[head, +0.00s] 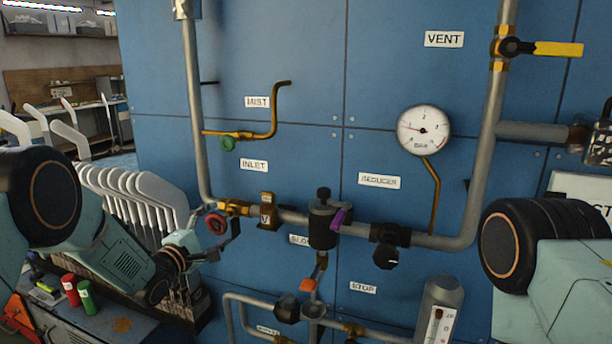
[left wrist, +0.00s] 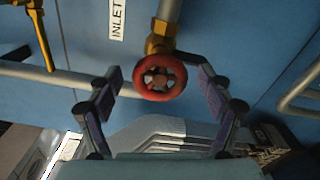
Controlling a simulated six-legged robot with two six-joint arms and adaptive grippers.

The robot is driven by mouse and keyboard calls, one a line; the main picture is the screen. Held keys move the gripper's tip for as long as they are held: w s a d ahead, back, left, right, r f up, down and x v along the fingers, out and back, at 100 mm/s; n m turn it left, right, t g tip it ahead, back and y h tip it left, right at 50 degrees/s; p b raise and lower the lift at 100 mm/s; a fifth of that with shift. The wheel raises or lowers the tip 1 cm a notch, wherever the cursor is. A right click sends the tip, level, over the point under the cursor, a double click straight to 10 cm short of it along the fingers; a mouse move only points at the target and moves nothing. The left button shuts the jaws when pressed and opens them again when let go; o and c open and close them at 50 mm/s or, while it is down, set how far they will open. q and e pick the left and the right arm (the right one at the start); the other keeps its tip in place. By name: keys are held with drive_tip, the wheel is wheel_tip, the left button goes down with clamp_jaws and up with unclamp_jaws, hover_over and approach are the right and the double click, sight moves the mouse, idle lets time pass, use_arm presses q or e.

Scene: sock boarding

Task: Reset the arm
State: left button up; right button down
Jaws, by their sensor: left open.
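My left arm comes in from the left in the head view, with its gripper (head: 217,232) at the red round handwheel (head: 215,223) on the pipe below the INLET label (head: 254,165). In the left wrist view the gripper (left wrist: 160,82) is open, with one finger on each side of the red handwheel (left wrist: 160,92). Gaps show between both fingers and the wheel's rim, and nothing is held. Part of my right arm shows at the right of the head view; its gripper is out of view.
A blue panel (head: 300,60) carries grey pipes (head: 194,110), a pressure gauge (head: 424,130), a yellow vent lever (head: 558,49) and a purple lever (head: 340,219). White curved racks (head: 140,200) stand close behind my left arm. Red (head: 70,290) and green (head: 87,297) cans stand lower left.

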use_arm(q)
drive_tip(key=shift+x, duration=1.05)
drive_tip(key=shift+s, duration=0.1)
